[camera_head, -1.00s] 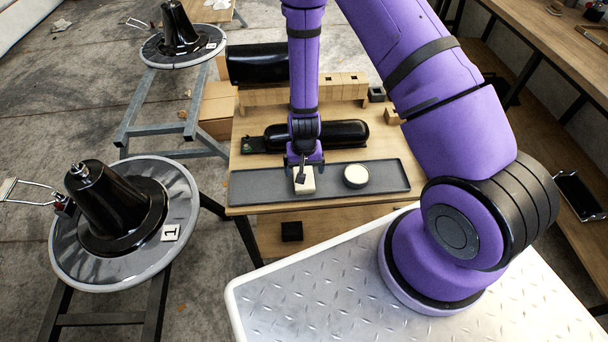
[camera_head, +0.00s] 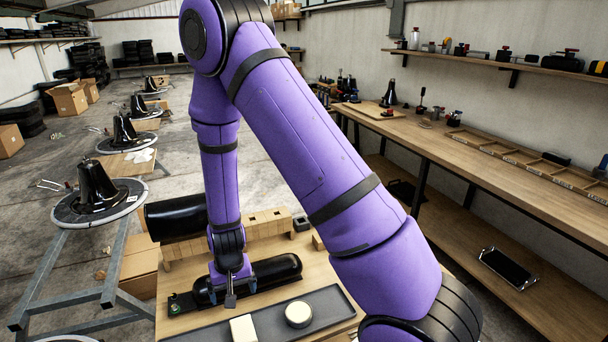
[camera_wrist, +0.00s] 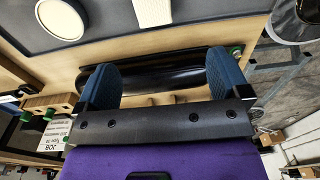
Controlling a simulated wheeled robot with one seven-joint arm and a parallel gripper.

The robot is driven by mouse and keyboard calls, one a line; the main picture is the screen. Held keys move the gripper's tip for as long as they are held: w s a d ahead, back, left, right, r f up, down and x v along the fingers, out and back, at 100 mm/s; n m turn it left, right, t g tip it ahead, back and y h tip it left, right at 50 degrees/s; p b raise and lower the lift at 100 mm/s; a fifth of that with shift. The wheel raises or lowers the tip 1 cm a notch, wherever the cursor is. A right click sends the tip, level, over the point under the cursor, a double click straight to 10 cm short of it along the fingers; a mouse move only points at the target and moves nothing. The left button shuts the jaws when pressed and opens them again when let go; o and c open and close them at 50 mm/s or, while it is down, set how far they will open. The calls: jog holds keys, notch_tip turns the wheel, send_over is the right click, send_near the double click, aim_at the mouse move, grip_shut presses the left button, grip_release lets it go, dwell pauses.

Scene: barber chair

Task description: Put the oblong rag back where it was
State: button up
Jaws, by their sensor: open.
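The oblong rag appears to be the cream rectangular pad (camera_head: 243,328) lying on the dark grey tray (camera_head: 335,300) at the front of the wooden bench. It also shows at the top edge of the wrist view (camera_wrist: 153,12), with a textured face. A round cream pad (camera_head: 298,314) lies to its right on the same tray. My gripper (camera_head: 230,296) is above the bench, just beyond the rectangular pad and apart from it. In the wrist view, its two blue fingers (camera_wrist: 162,75) are spread wide with nothing held between them.
A black cylinder (camera_head: 275,273) lies behind the tray, under my gripper. Wooden blocks (camera_head: 262,222) and a larger black cylinder (camera_head: 175,216) stand farther back. A stand with a black cone (camera_head: 97,187) is at left; a long workbench (camera_head: 460,150) runs along the right.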

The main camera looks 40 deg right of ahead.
jog(key=s+d+r+n+t+y, duration=0.1)
jog(key=s+r, duration=0.1)
jog(key=r, duration=1.2)
jog(key=s+d+r+n+t, duration=0.1)
jog(key=s+r, duration=0.1)
jog(key=r, duration=1.1)
jog(key=s+d+r+n+t+h, duration=0.1)
jog(key=s+d+r, duration=0.4)
jog(key=s+r, duration=0.9)
jog(key=s+t, duration=0.1)
jog(key=s, duration=0.3)
jog(key=shift+r+t, duration=0.4)
